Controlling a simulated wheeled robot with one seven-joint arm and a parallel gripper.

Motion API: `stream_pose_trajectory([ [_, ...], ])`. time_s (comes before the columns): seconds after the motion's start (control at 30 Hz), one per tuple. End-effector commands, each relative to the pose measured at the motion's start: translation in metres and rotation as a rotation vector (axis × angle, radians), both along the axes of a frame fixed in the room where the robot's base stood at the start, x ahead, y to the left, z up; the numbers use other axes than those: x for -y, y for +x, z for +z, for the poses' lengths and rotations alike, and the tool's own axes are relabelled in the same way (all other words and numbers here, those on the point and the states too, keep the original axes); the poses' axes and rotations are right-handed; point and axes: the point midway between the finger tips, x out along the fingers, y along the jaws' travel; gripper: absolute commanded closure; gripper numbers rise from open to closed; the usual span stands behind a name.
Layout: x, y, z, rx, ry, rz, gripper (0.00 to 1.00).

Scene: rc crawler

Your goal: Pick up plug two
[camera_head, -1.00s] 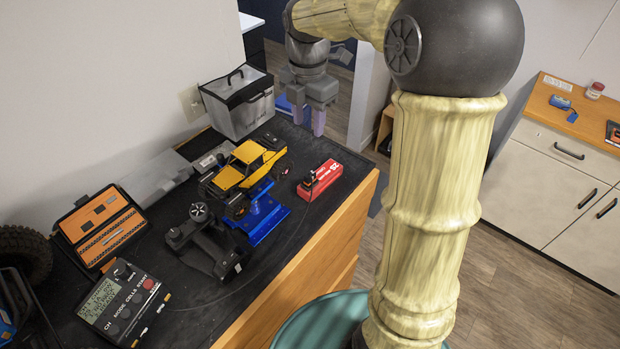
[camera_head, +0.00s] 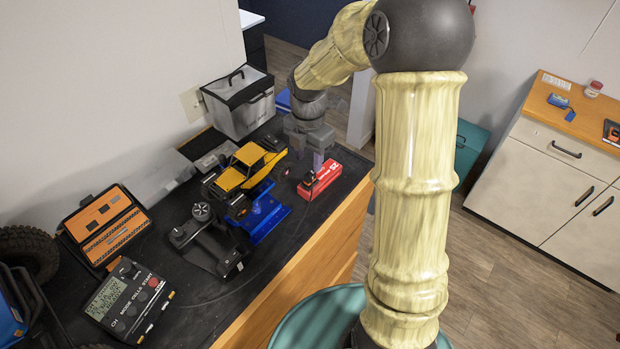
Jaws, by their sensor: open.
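A red battery pack (camera_head: 322,178) lies on the dark bench top near its right edge. A small black and orange connector (camera_head: 309,179) sits at its near left end; I cannot tell for certain whether this is plug two. My gripper (camera_head: 309,160) points down just above and behind the battery, with its two fingers apart and nothing seen between them. The fingertips are close to the battery's far end; whether they touch anything is too small to tell. A yellow crawler (camera_head: 247,168) stands left of the battery on a blue stand (camera_head: 262,218).
A grey bag (camera_head: 240,105) stands behind at the wall. A black transmitter (camera_head: 210,240), a charger with a display (camera_head: 128,302) and an orange-black case (camera_head: 105,228) lie on the bench (camera_head: 200,318). The bench's wooden edge runs close to the battery.

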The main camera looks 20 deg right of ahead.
Motion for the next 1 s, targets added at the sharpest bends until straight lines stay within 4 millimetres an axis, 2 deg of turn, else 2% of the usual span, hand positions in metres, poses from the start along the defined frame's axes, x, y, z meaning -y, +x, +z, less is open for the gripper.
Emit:
stream_pose_trajectory([
  [0.17,0.002,-0.002,-0.012,-0.007,-0.001,0.001,0.58],
  [0.33,0.004,-0.003,-0.038,-0.006,0.001,0.003,0.58],
  [0.47,0.004,-0.002,-0.050,-0.003,0.001,0.001,0.58],
  [1.0,0.005,-0.002,-0.051,-0.001,0.000,0.000,0.58],
])
